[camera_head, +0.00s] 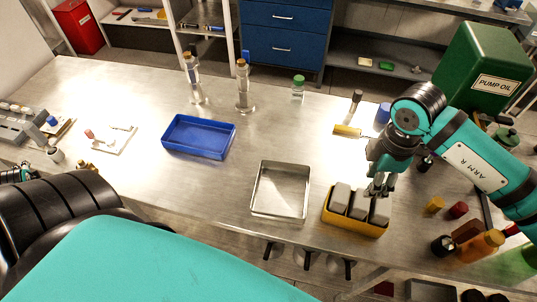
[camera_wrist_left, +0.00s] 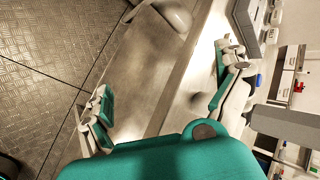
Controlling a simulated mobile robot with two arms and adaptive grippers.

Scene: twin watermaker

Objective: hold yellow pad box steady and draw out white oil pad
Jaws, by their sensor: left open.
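The yellow pad box (camera_head: 352,226) stands near the table's front edge, right of the middle. Three pale grey-white pads (camera_head: 358,205) stand in it side by side. My right gripper (camera_head: 378,190) points down at the rear of the box, by the middle and right pads. Its fingertips overlap the pads in the picture, so whether it grips one is unclear. My left gripper shows in the left wrist view (camera_wrist_left: 165,95), open with nothing between its fingers. In the head view only a bit of it (camera_head: 17,173) shows at the far left edge, well away from the box.
An empty metal tray (camera_head: 256,212) stands just left of the yellow box. A blue bin (camera_head: 200,152) lies further back left. Bottles (camera_head: 482,246) and small caps crowd the right side. A green pump oil can (camera_head: 478,68) stands behind my right arm.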

